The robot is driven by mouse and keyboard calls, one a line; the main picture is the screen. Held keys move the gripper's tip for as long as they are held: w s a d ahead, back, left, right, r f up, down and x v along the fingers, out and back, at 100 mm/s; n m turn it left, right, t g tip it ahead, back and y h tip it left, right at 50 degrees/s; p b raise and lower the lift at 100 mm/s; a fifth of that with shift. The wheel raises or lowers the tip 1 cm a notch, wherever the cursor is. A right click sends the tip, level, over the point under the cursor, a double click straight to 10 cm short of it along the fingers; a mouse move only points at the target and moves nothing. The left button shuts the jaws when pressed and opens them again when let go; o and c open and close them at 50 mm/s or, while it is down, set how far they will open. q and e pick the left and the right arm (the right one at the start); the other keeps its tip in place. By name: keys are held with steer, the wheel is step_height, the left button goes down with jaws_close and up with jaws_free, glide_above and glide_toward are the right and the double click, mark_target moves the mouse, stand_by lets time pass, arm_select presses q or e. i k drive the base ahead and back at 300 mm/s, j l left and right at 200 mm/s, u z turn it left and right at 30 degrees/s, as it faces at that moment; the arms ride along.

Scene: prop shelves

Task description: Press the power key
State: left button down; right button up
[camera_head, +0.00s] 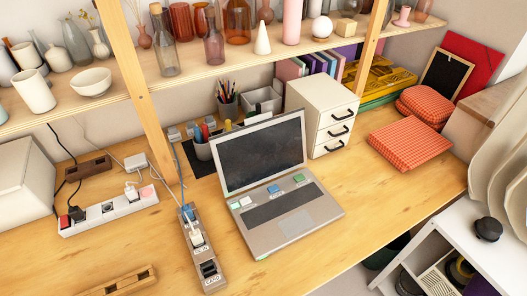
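An open laptop (318,213) stands on the wooden desk, its dark screen (258,155) facing me. Above its dark keyboard strip sit three coloured keys: a white key (246,201), a blue key (274,189) and a green key (299,178). Their markings are too small to read, so I cannot tell which is the power key. Neither of my grippers is in view, and nothing touches the laptop.
A grey socket strip (208,268) with plugs stands left of the laptop, and a white power strip (128,205) lies farther left. A white drawer unit (322,112) stands behind right. A shelf (200,75) with vases hangs above.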

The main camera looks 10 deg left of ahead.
mark_target(244, 202)
steer(key=i+l, duration=0.1)
steer(key=l, duration=0.25)
steer(key=i+l, duration=0.15)
steer(key=l, duration=0.25)
steer(key=i+l+u, duration=0.1)
steer(key=l, duration=0.25)
steer(key=i+l, duration=0.1)
steer(key=l, duration=0.25)
steer(key=u, duration=1.05)
